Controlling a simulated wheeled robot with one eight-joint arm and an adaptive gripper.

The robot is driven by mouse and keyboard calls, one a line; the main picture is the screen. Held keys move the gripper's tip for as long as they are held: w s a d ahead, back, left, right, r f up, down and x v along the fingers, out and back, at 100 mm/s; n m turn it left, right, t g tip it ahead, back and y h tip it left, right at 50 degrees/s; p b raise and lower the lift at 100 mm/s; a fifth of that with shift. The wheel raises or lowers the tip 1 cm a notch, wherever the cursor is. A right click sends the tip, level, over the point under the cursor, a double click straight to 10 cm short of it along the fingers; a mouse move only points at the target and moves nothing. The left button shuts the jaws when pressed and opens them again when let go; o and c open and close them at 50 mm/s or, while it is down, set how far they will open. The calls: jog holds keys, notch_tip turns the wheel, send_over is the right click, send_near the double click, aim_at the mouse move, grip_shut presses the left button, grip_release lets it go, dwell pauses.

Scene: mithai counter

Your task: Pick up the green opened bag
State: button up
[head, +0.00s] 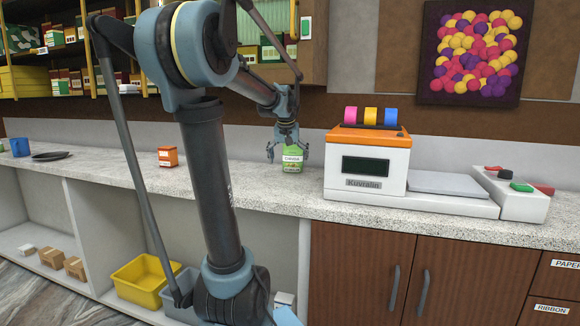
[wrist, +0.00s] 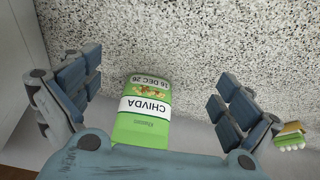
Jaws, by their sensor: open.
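The green bag (head: 293,160) stands on the speckled counter in the head view, just left of the scale. It has a white band reading CHIVDA. The bag also shows in the wrist view (wrist: 145,112), between the two fingers, with its lower part hidden by my gripper's palm. My gripper (head: 287,152) points down at the bag from above in the head view, a finger to either side. In the wrist view my gripper (wrist: 150,97) is open, with a gap between the bag and each finger. I cannot tell whether the bag's top is open.
An orange and white scale (head: 365,165) stands close right of the bag. An orange box (head: 167,156), a dark dish (head: 52,156) and a blue mug (head: 20,147) are further left on the counter (head: 120,166). A green and white item (wrist: 290,138) lies beyond the right finger.

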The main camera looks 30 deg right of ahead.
aim_at(293, 151)
jog(key=w+d, duration=0.2)
jog(key=w, duration=0.1)
jog(key=w+d, duration=0.5)
jog(key=shift+w+d, duration=0.2)
jog(key=shift+w, duration=0.2)
jog(key=shift+w+d+f, duration=0.15)
jog(key=shift+w+d, duration=0.05)
jog(key=shift+w, duration=0.05)
jog(key=shift+f, duration=0.4)
jog(key=c, duration=1.2)
